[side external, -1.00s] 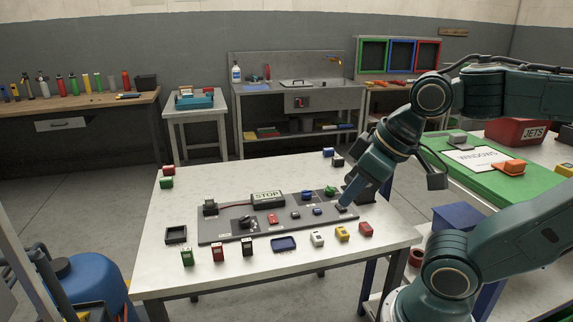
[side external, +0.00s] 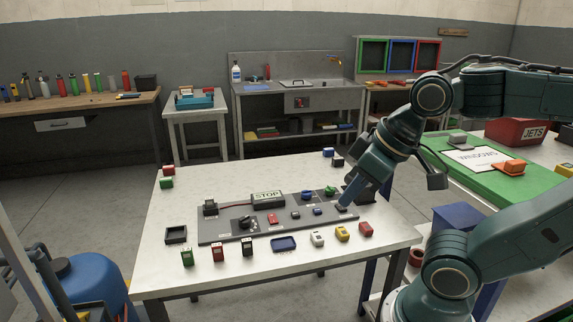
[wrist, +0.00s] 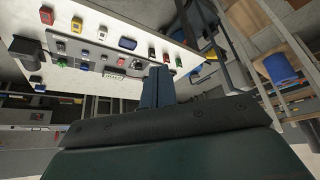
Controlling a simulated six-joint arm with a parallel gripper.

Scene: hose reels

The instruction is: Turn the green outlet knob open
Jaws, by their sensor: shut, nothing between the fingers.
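The green knob (side external: 330,191) sits near the right back corner of the dark grey panel (side external: 225,236) on the white table. In the wrist view a small green part, likely this knob (wrist: 62,63), shows at the left end of the panel. My gripper (side external: 343,204) is shut and empty. In the side view its fingertips show over the panel's right end, just right of and below the green knob. Whether they touch the panel is unclear. The shut fingers also show in the wrist view (wrist: 159,70).
A blue knob (side external: 307,196) is left of the green one. Several coloured blocks and a blue tray (side external: 284,244) line the table's front. A black open box (side external: 176,235) is at left.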

